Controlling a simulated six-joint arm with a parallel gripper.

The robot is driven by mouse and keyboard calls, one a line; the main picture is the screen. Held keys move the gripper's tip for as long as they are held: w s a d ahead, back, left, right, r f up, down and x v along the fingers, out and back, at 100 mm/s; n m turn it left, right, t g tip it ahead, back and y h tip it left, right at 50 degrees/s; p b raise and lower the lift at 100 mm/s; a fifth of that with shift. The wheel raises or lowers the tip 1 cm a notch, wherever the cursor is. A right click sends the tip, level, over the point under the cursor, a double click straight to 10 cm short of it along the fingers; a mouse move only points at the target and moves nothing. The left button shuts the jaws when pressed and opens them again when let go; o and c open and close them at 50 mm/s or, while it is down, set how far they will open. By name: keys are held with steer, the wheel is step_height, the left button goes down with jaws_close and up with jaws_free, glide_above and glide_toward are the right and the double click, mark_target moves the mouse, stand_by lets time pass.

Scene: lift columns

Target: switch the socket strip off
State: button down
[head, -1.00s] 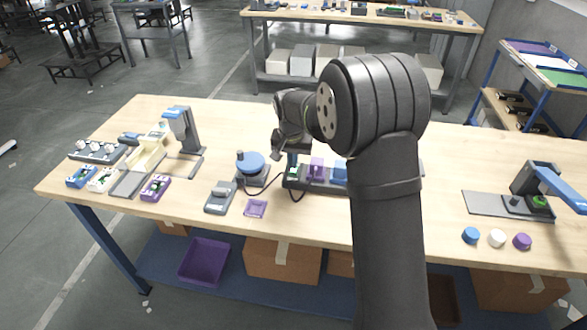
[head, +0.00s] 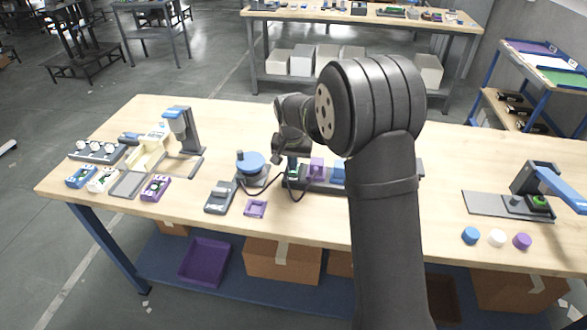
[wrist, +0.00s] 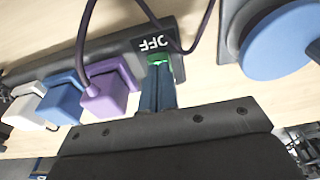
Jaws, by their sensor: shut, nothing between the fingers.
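The dark grey socket strip (head: 318,185) lies across the middle of the table, partly hidden behind my arm. In the wrist view the strip (wrist: 55,72) carries a purple plug (wrist: 108,92), a blue plug (wrist: 60,100) and a white plug (wrist: 28,108). At its end are a green switch (wrist: 178,66) and white lettering, seen upside down, that seems to read OFF. My gripper (wrist: 157,70) is shut and empty, its fingertips at the switch and covering part of it. I cannot tell which way the switch is tipped. My gripper also shows in the head view (head: 292,172).
A dark cord (wrist: 188,45) loops over the strip's end, close beside my fingers. A round blue-topped device (head: 250,163) stands left of the strip. A grey device (head: 221,197) and a purple square frame (head: 256,208) lie in front.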

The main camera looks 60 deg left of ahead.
steer(key=shift+f, duration=0.3)
steer(key=shift+r, duration=3.55)
steer(key=shift+f, duration=0.1)
step_height(320, 180, down, 7)
steer(key=shift+r, duration=0.1)
steer(key=shift+r, duration=0.1)
